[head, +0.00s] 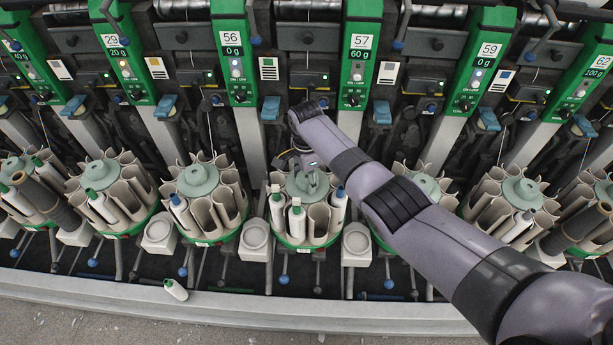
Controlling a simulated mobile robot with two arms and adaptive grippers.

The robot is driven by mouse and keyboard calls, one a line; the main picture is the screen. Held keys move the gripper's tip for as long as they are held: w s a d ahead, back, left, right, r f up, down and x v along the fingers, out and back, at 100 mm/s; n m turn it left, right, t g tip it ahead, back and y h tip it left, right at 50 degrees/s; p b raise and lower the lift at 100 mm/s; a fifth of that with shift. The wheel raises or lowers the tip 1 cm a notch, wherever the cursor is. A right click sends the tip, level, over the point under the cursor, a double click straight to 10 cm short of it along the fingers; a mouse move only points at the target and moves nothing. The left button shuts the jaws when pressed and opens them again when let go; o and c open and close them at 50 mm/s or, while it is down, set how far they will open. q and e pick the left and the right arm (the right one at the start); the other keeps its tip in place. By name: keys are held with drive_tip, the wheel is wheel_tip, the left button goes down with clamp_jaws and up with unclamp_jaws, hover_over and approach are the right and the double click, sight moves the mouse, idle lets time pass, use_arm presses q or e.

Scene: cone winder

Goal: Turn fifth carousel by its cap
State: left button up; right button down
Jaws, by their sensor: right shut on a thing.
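A row of round carousels with beige pockets and grey-green caps runs across the machine. My right arm reaches in from the lower right, and my right gripper (304,163) points down at the middle carousel (318,221). It is shut on that carousel's cap (305,185), at the centre of the ring of pockets. This carousel holds white bobbins with green tops (297,222) and one with a blue top (338,208). The fingertips are small and partly hidden by the wrist. My left gripper is not in view.
Neighbouring carousels stand left (205,200) and right (505,200), the nearer right one partly behind my arm. Pale round holders (256,237) sit between carousels. A loose bobbin (176,290) lies on the front ledge (240,308). Green numbered panels (357,60) rise behind.

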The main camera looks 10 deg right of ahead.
idle(0.4)
drive_tip(key=c, duration=0.7)
unclamp_jaws()
wheel_tip(320, 180, up, 12)
idle(0.5)
